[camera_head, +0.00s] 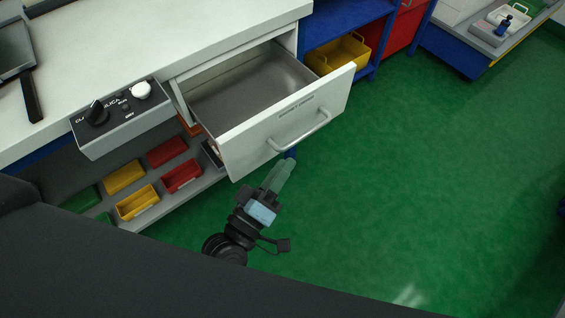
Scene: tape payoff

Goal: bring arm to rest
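My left gripper (280,173) is at the lower middle, just below the front of an open grey-lined drawer (288,126). Its pale fingers point up and right, close to the drawer's bar handle (302,133). I cannot tell if they touch the drawer, and their opening does not show clearly from this angle. Nothing is clearly seen held in them. My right gripper is not in view.
The drawer juts out from under a white worktop (190,25) and looks empty. A control box (122,117) with knobs hangs on the worktop's front edge. Red, yellow and green bins sit on a low shelf (190,193). Green floor (430,190) on the right is clear.

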